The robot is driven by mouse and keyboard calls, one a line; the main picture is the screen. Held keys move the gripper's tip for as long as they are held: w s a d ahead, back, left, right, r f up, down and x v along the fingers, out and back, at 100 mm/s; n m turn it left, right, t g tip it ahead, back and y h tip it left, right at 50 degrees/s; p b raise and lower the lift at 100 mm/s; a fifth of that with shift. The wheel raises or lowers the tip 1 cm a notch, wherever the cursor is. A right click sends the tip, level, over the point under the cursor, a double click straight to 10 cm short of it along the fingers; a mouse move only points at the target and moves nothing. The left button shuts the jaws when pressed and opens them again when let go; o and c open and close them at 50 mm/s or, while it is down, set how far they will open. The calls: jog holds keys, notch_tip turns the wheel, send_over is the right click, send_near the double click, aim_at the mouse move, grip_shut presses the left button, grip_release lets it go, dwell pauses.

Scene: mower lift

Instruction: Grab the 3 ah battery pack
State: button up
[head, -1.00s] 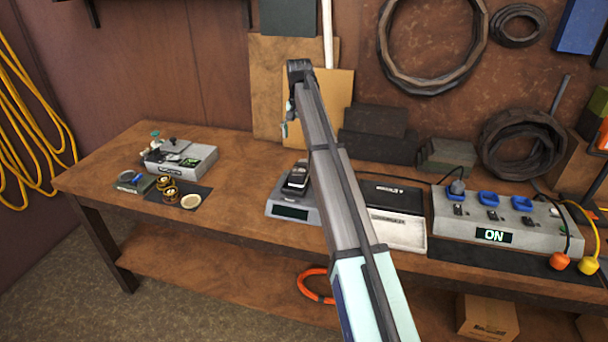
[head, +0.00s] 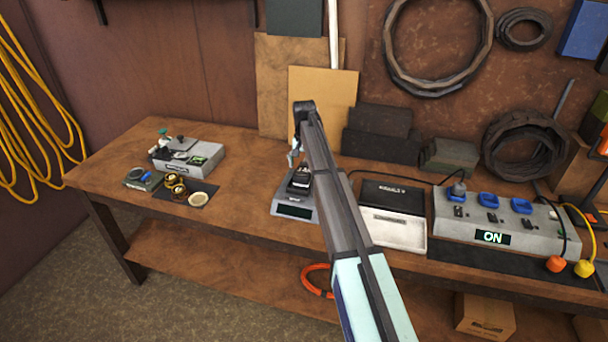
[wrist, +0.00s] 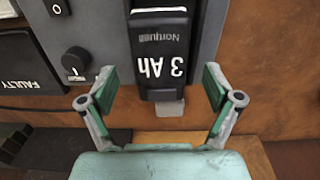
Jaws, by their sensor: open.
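The black 3 Ah battery pack (wrist: 160,55) shows in the wrist view with white "3 Ah" lettering upside down. It sits on a grey device (wrist: 90,35); in the head view the pack (head: 300,180) stands on this device (head: 294,211), left of my arm. My gripper (wrist: 162,90) is open and empty in the wrist view, with one green finger at each side of the pack's near end. The fingers appear apart from the pack. In the head view my gripper (head: 292,158) is small and partly hidden by my arm.
A black-lidded tray (head: 393,232) is right of the device, and a grey unit reading "ON" (head: 490,238) stands further right with cables. A grey box (head: 187,156) and small parts lie on the left. The bench (head: 120,178) between is clear.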

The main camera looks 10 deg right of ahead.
aim_at(304, 169)
jog(key=shift+f+p, duration=0.45)
jog(key=shift+f, duration=1.05)
jog(key=c, duration=1.7)
jog(key=shift+o, duration=0.2)
jog(key=shift+w+r, duration=0.1)
jog(key=shift+r, duration=0.05)
